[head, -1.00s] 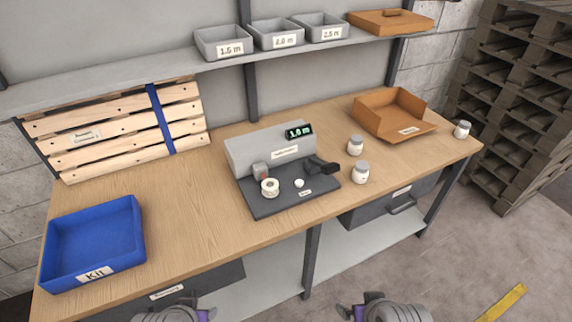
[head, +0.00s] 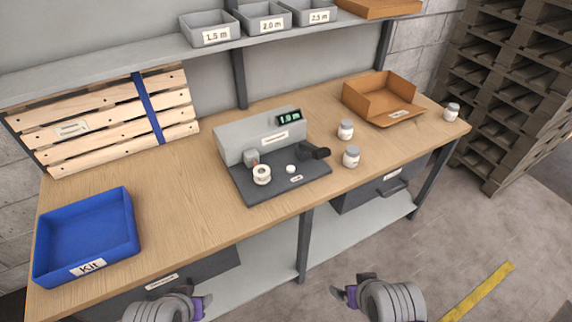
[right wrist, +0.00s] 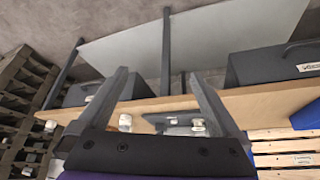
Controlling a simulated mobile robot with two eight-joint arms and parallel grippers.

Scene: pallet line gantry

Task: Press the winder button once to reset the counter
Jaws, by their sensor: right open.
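The winder (head: 245,140) is a grey box on a dark base plate, on the wooden bench. Its small display (head: 288,117) reads 1.0 m. A round white button (head: 291,169) sits on the base plate, between a white spool (head: 261,174) and a dark crank-like part (head: 314,152). My right gripper (head: 342,292) is in front of the bench, apart from the winder; its two fingers (right wrist: 160,88) are open and empty in the right wrist view. My left gripper (head: 205,305) is at the lower edge of the head view, its fingers too small to judge.
A blue kit tray (head: 128,240) stands at the bench's left. White jars (head: 345,131) stand right of the winder, near an orange-brown open tray (head: 370,108). Grey bins (head: 206,36) line the shelf above. Drawers (head: 370,190) hang under the bench. Stacked pallets (head: 510,100) stand at right.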

